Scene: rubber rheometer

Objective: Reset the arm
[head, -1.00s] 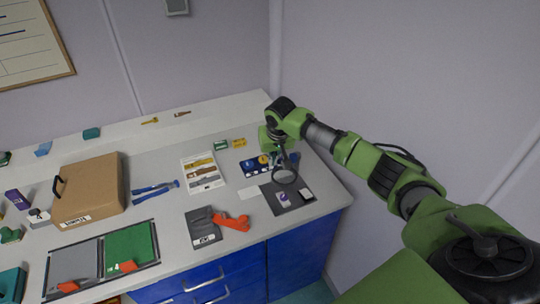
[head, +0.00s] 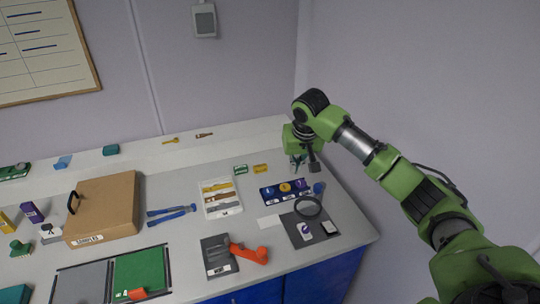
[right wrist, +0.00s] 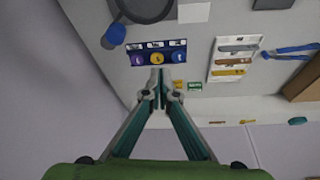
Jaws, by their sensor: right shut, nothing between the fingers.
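My right arm reaches in from the right of the head view. Its gripper (head: 298,166) points down above the back right of the bench, behind the dark blue tray (head: 268,196) with round coloured pieces. The dark blue tray also shows there (right wrist: 176,57), just past the fingertips. My left gripper is not in view.
A dark mat (head: 297,237) with a round black ring (head: 308,205) lies at the bench's right. Left are a white tool tray (head: 223,209), blue pliers (head: 171,214) and a brown case (head: 105,207). A wall stands close at right.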

